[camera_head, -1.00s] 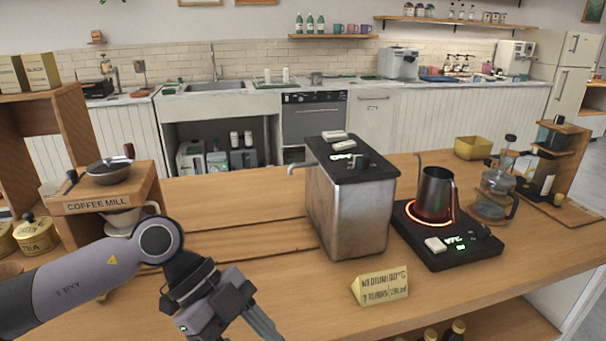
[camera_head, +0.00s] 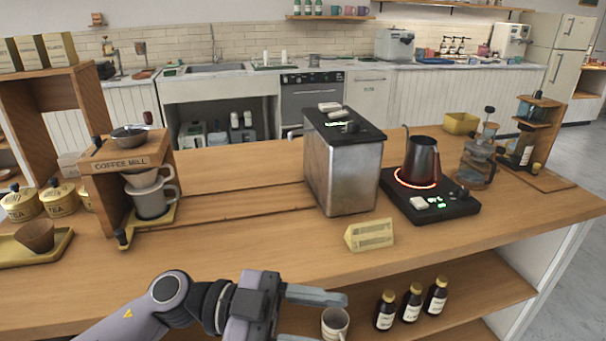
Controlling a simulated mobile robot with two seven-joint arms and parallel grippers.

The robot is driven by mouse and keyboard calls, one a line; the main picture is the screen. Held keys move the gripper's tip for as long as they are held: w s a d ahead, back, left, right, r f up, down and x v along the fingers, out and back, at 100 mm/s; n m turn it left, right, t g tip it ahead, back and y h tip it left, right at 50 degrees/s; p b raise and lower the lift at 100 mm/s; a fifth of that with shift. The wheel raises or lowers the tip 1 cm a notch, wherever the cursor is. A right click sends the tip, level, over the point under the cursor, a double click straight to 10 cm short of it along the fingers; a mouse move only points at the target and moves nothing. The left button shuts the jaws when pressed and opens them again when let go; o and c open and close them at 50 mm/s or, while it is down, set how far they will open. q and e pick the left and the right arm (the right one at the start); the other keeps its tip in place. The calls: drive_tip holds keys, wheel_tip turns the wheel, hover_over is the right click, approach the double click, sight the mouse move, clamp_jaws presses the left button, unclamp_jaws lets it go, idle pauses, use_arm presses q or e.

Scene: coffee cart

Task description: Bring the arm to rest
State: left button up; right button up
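My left arm comes in from the bottom left. Its gripper (camera_head: 315,297) is low in front of the counter's front edge and points right. One finger shows clearly; the other is hidden or out of the picture, so I cannot tell whether it is open or shut. I see nothing held in it. My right arm is not in view.
A metal boiler box (camera_head: 342,170), a black kettle (camera_head: 421,163) on a glowing hot plate (camera_head: 455,205) and a yellow sign (camera_head: 370,235) stand on the counter (camera_head: 270,245). The coffee mill stand (camera_head: 120,163) is at left. A mug (camera_head: 335,324) and bottles (camera_head: 411,302) sit on the lower shelf.

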use_arm(q)
drive_tip(key=w+a+f+n+t+y, duration=0.3)
drive_tip(key=w+a+f+n+t, duration=0.15)
drive_tip(key=n+t, duration=0.5)
drive_tip(key=w+a+f+n+t+y, duration=0.35)
drive_tip(key=a+f+n+t, duration=0.25)
drive_tip(key=n+t, duration=0.4)
drive_tip(key=s+a+f+n+g+y, duration=0.1)
drive_tip(key=s+a+f+y, duration=0.3)
drive_tip(key=f, duration=0.6)
drive_tip(key=s+a+f+n+g+y, duration=0.1)
drive_tip(key=s+a+f+g+y, duration=0.3)
drive_tip(key=s+a+f, duration=0.3)
wheel_tip(320, 180, down, 4)
drive_tip(key=s+y, duration=0.1)
drive_tip(key=s, duration=0.2)
drive_tip(key=shift+a+r, duration=0.25)
drive_tip(key=shift+a, duration=0.15)
